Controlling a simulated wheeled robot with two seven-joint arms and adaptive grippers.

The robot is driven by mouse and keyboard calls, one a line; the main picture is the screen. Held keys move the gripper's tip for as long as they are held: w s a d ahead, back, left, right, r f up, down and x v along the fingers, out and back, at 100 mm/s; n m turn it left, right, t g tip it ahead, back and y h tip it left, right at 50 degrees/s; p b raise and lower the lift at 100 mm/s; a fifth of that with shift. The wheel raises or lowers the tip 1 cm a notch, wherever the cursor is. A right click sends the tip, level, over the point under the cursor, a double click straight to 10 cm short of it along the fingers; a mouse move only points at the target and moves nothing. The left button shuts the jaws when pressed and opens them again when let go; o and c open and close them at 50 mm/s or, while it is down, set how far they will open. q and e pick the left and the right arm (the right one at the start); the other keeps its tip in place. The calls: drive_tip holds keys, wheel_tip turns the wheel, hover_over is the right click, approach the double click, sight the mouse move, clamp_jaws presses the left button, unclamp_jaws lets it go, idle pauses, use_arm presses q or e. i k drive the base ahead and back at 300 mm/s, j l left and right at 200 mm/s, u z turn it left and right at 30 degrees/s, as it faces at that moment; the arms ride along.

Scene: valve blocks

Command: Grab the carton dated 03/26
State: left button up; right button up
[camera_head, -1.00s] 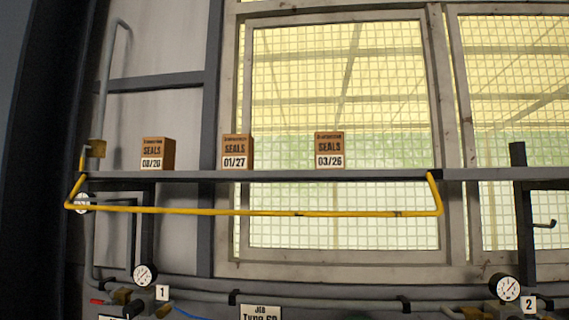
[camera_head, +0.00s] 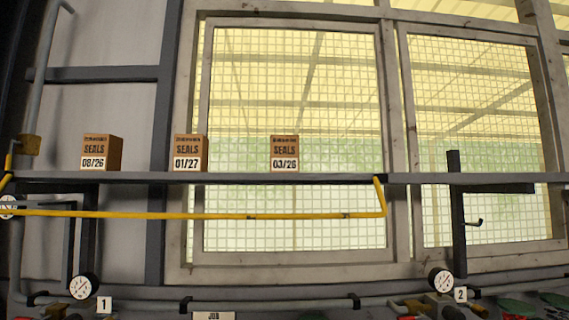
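The three cartons are apart from one another. Neither of my grippers shows in the head view.
A yellow rail (camera_head: 230,215) runs in front of and below the shelf edge. A dark post with a bracket (camera_head: 457,210) stands to the right. Gauges (camera_head: 84,286) and pipes line the bottom. The shelf right of the 03/26 carton is bare. Meshed windows stand behind.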

sight(283, 148)
drive_tip(key=k+l, duration=0.1)
drive_tip(key=l, duration=0.4)
drive_tip(key=k+l, duration=0.1)
drive_tip(key=l, duration=0.85)
drive_tip(key=k+l, duration=0.15)
drive_tip(key=l, duration=0.35)
drive_tip(key=k+l+u, duration=0.1)
drive_tip(key=l, duration=0.35)
